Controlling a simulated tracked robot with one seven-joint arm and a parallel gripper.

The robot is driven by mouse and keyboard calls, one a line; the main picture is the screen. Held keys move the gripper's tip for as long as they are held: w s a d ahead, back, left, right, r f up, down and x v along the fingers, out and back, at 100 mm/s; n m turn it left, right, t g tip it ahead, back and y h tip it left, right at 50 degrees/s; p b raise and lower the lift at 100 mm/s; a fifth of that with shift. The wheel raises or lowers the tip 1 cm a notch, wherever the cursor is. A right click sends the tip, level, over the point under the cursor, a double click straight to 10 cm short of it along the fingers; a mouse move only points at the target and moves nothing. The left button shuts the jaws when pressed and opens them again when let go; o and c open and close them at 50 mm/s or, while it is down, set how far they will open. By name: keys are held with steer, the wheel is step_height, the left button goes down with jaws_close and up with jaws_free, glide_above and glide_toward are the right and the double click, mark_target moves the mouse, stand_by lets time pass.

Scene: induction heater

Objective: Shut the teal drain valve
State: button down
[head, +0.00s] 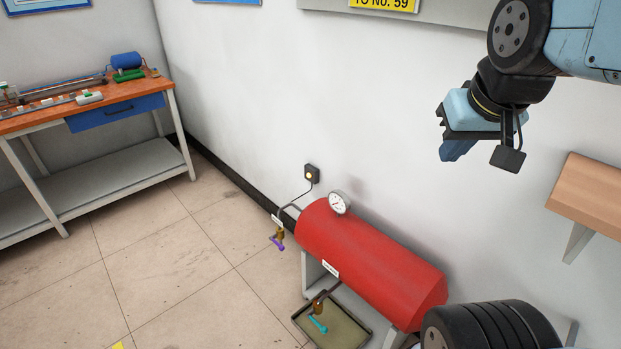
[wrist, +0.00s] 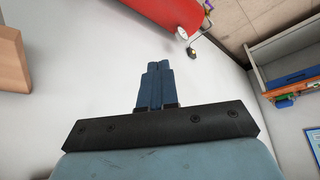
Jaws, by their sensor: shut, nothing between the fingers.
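The teal drain valve handle (head: 317,324) is low at the front of the red tank (head: 372,262), on a brass valve body (head: 318,306) at the end of a short pipe, over a shallow tray (head: 357,338). My gripper (head: 457,150) is high at the upper right in the head view, well above the tank and far from the valve. In the wrist view my gripper's blue fingers (wrist: 157,85) are together with nothing between them. The red tank shows at the top of the wrist view (wrist: 165,12); the teal handle is not visible there.
A purple-handled valve (head: 277,242) is on the tank's left end. A gauge (head: 339,202) sits on top. A wall socket (head: 311,174) is behind. A workbench (head: 115,113) stands at left, and a wooden shelf (head: 590,190) at right. The floor left of the tank is clear.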

steer(key=w+a+f+m+g+y, duration=0.1)
steer(key=w+a+f, duration=0.3)
steer(key=w, duration=0.5)
steer(key=w+a+f+m+g+y, duration=0.1)
steer(key=w+a+f+g, duration=0.3)
steer(key=w, duration=0.6)
steer(key=w+a+f+m, duration=0.1)
steer(key=w+a+f, duration=0.25)
steer(key=f, duration=0.65)
steer(key=w+a+f+m, duration=0.2)
steer(key=w+f, duration=0.3)
steer(key=f, duration=0.5)
steer(key=w+a+f+m, duration=0.1)
steer(key=w+a+f, duration=0.25)
steer(key=f, duration=0.65)
steer(key=m+g+h, duration=0.1)
steer(key=m+g, duration=0.2)
steer(key=m, duration=0.1)
glide_toward(319, 324)
steer(key=x, duration=0.7)
